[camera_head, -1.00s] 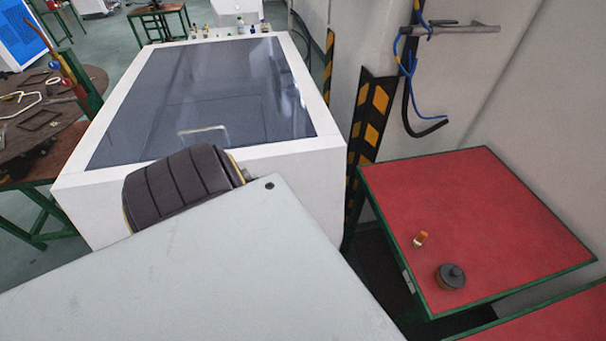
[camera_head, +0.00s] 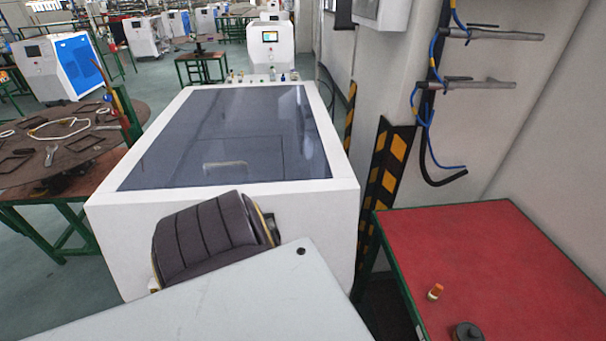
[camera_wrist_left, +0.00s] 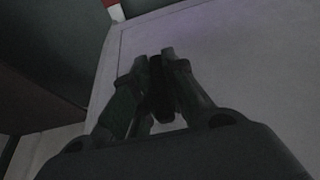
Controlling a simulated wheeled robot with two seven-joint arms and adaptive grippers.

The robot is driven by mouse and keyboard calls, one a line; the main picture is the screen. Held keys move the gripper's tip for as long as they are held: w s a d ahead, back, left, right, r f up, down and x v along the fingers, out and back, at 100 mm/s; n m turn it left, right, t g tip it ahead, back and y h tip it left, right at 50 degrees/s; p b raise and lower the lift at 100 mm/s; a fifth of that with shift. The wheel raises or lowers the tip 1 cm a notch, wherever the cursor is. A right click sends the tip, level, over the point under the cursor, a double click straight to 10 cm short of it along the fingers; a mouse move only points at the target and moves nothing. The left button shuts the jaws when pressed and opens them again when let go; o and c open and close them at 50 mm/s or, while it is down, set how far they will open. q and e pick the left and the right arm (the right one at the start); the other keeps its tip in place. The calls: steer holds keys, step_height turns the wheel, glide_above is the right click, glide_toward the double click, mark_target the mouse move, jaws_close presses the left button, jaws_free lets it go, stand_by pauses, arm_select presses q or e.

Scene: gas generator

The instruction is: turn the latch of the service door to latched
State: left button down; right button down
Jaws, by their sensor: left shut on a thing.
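In the left wrist view my left gripper (camera_wrist_left: 155,60) is shut on a small dark upright piece, which looks like the latch (camera_wrist_left: 157,80). It stands against a pale flat panel, which looks like the service door (camera_wrist_left: 245,70). The view is dim, so the latch's exact angle and whether it is latched cannot be told. In the head view neither gripper shows. A large light grey panel (camera_head: 230,310) with a small dark hole near its corner fills the foreground and hides what lies below it.
A white cabinet with a dark glass top (camera_head: 235,140) stands ahead, with a dark ribbed cushion-like thing (camera_head: 210,240) before it. A red-topped table (camera_head: 470,260) at right holds an orange-capped piece (camera_head: 435,291) and a dark round part (camera_head: 467,333). A round table (camera_head: 60,140) stands left.

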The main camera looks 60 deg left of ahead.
arm_select(q)
steer(key=c, duration=1.4)
jaws_free()
steer(key=shift+a, duration=0.25)
steer(key=shift+c, duration=0.2)
steer(key=shift+d, duration=0.15)
steer(key=shift+s+d, duration=0.1)
steer(key=shift+d, duration=0.15)
